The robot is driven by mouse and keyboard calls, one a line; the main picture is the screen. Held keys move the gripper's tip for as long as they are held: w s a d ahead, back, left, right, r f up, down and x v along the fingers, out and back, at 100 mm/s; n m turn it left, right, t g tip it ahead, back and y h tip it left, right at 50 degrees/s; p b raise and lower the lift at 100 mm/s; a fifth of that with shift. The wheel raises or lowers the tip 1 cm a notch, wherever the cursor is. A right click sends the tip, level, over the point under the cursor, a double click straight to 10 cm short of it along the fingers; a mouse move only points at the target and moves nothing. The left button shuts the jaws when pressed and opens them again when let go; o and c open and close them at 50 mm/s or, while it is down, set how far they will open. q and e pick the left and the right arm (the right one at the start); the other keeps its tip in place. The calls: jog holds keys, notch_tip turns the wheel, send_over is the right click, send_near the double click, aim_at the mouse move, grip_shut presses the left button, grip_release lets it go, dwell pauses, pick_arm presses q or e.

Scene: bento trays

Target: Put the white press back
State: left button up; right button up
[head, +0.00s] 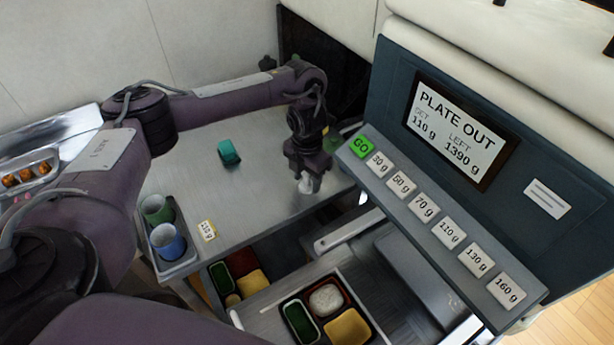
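My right gripper is not in view.
A dark machine with a "PLATE OUT" screen (459,130) and weight buttons stands at right. A bento tray (284,311) with white, green and yellow fillings sits below the table edge. A green cup (156,208) and blue cup (167,242) stand at left.

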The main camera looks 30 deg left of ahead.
pick_arm(q)
jog(key=shift+r, duration=0.25)
notch_tip(320, 180, up, 10)
jog(key=p, duration=0.3)
jog(key=shift+r, duration=0.95)
